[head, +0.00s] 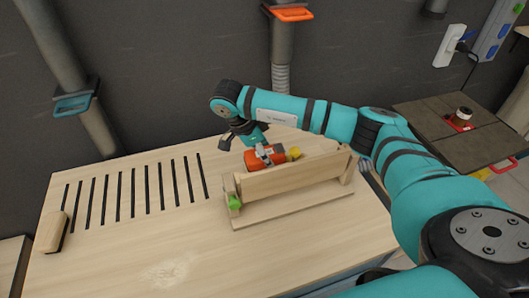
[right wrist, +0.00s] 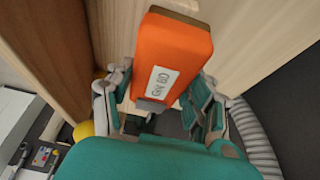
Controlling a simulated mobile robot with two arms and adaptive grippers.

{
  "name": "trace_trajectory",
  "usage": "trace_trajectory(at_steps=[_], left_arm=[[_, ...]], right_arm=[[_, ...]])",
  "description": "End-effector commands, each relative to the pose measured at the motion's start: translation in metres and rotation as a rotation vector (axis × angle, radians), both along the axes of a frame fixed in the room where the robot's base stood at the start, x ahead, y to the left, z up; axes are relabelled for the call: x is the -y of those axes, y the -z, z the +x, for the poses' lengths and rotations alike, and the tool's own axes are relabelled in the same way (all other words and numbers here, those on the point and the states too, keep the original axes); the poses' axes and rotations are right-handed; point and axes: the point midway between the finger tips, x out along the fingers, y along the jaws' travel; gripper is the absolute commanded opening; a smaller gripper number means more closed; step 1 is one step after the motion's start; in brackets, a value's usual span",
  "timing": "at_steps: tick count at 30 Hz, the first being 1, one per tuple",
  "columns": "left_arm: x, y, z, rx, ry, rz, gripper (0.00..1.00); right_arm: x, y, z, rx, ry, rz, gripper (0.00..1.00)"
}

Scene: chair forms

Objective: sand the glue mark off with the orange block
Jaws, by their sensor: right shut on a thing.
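The orange block (head: 251,160) is at the wooden rack on the bench, in the head view. In the right wrist view the orange block (right wrist: 172,50) has a white label with dark print and a brown far edge. My right gripper (head: 262,150) is shut on it, with a finger on each side in the right wrist view (right wrist: 155,92). I cannot tell whether the block still touches the rack. A pale, rough smear, apparently the glue mark (head: 170,270), lies on the front of the bench top, left of the rack. My left gripper is not in view.
The wooden rack (head: 290,207) also has a yellow piece (head: 295,153) and a green piece (head: 234,202). A beige block with a dark edge (head: 52,232) lies at the bench's left. Dark slots (head: 132,195) cross the back left. The bench around the smear is clear.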

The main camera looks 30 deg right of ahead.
Motion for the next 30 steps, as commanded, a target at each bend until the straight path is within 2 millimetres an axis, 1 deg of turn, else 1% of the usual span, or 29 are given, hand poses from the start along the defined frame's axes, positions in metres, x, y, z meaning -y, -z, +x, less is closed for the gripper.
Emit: trace_trajectory(at_steps=[9, 14, 20, 30], left_arm=[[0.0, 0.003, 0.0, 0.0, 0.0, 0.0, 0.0], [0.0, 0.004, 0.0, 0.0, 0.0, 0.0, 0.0], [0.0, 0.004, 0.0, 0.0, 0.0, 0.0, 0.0], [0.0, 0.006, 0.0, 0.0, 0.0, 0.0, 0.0]], right_arm=[[0.02, 0.003, -0.005, -0.001, 0.002, -0.002, 0.28], [0.023, 0.004, -0.006, -0.002, -0.001, -0.001, 0.28], [0.017, 0.004, -0.005, -0.003, 0.0, 0.0, 0.28], [-0.003, 0.003, 0.0, -0.003, -0.003, 0.004, 0.28]])
